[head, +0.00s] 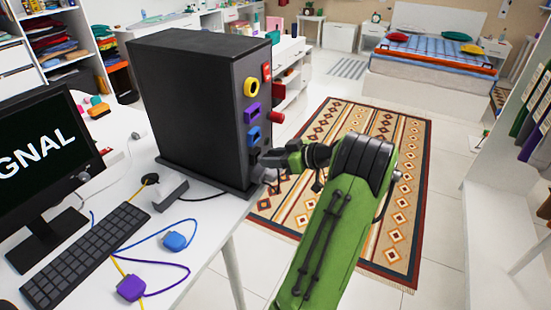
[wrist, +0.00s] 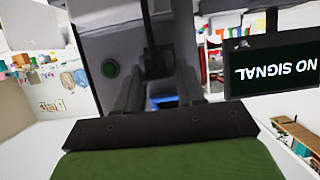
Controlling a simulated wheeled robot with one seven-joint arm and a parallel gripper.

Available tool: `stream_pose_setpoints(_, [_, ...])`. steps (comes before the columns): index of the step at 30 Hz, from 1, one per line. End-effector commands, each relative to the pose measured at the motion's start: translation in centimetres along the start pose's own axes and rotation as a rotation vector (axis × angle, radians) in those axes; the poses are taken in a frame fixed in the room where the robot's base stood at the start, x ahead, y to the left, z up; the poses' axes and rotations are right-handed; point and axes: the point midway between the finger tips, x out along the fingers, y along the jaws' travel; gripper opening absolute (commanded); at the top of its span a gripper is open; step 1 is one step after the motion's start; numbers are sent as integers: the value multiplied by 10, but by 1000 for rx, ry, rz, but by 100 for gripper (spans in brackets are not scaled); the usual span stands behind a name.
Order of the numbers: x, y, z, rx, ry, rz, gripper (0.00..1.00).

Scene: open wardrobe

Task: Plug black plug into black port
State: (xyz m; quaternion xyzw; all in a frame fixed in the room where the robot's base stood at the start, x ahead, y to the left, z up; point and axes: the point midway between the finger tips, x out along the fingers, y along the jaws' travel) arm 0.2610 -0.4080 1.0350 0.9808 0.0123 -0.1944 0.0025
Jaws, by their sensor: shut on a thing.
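The black computer tower (head: 195,100) stands on the desk, its port side facing right. My gripper (head: 268,158) is at the low part of that side, close to the tower, below the blue port (head: 253,137). In the wrist view my gripper (wrist: 158,85) is shut on a dark piece with a black cable (wrist: 150,30), which I take as the black plug (wrist: 158,64). The black port is not clearly visible; the gripper hides that area in the head view. I cannot tell whether the plug touches the port or sits in it.
A yellow port (head: 251,87) and purple port (head: 251,113) are higher on the tower; a red plug (head: 276,118) sticks out. A blue plug (head: 174,241), purple plug (head: 131,288), keyboard (head: 85,255) and monitor (head: 45,160) are on the desk. Open floor with a rug (head: 385,190) lies right.

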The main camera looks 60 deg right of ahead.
Motion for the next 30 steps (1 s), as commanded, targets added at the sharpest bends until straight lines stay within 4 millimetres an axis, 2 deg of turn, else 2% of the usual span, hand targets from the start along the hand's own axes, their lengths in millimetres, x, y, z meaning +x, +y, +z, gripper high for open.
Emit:
stream_pose_setpoints(24, [19,0,-8,-1,1,-1,9])
stream_pose_setpoints(25, [19,0,-8,-1,1,-1,43])
stream_pose_setpoints(30, [19,-1,-8,-1,1,-3,68])
